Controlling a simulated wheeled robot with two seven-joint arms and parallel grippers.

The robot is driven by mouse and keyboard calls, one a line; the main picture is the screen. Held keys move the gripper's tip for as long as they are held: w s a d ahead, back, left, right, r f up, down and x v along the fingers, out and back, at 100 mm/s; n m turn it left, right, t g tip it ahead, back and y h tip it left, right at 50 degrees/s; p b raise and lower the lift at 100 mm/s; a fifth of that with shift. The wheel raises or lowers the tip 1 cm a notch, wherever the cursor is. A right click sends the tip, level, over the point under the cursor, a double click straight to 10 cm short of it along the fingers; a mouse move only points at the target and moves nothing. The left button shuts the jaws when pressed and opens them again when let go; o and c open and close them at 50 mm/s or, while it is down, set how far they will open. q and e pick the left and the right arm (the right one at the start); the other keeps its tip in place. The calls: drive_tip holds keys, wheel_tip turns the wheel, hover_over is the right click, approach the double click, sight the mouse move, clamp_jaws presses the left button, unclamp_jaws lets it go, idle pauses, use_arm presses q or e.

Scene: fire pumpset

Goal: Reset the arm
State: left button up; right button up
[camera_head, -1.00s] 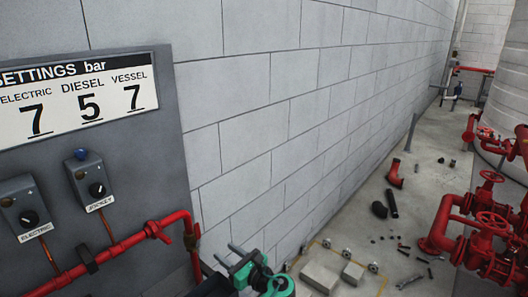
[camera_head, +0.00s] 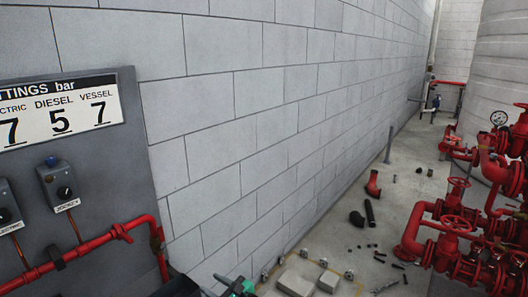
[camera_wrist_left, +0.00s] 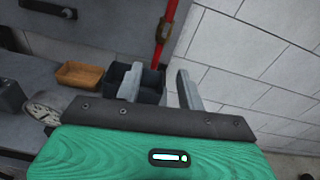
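My left gripper (camera_head: 214,284) shows at the bottom edge of the head view, in front of the block wall; only a green and dark part of it is in the picture. In the left wrist view its two grey fingers (camera_wrist_left: 160,86) stand apart with nothing held between them. The green wrist body (camera_wrist_left: 150,155) fills the bottom of that view. A black bin (camera_wrist_left: 152,92) shows behind and between the fingers; whether they touch it is hard to tell. My right gripper is in neither view.
A grey panel with a settings sign (camera_head: 60,110), switch boxes (camera_head: 62,185) and a red pipe (camera_head: 95,243) stands at left. Red valves and pipes (camera_head: 450,230) stand at right. Loose parts (camera_head: 372,215) lie on the floor. A tan tray (camera_wrist_left: 80,75) and a gauge (camera_wrist_left: 42,112) show nearby.

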use_arm(q)
drive_tip(key=s+a+f+n+g+h, duration=0.35)
drive_tip(key=s+f+n, duration=0.3)
drive_tip(key=s, duration=0.35)
drive_tip(key=s+a+f+n+g+h, duration=0.2)
drive_tip(key=s+a+f+n+h, duration=0.25)
drive_tip(key=s+f, duration=0.35)
drive_tip(key=s+a+r+n+g+h, duration=0.1)
drive_tip(key=s+r+n+h, duration=0.2)
drive_tip(key=s+n, duration=0.5)
drive_tip(key=s+a+r+n+h, duration=0.1)
drive_tip(key=s+r+n+h, duration=0.25)
drive_tip(key=s, duration=0.85)
wheel_tip(320, 180, down, 31)
drive_tip(key=g, duration=0.2)
drive_tip(key=s+a+f+y, duration=0.1)
drive_tip(key=s+a+f, duration=0.1)
drive_tip(key=s+f, duration=1.7)
drive_tip(key=shift+s+a+f+g, duration=0.25)
drive_tip(key=shift+a+f+g, duration=0.05)
drive_tip(key=shift+a+g, duration=0.05)
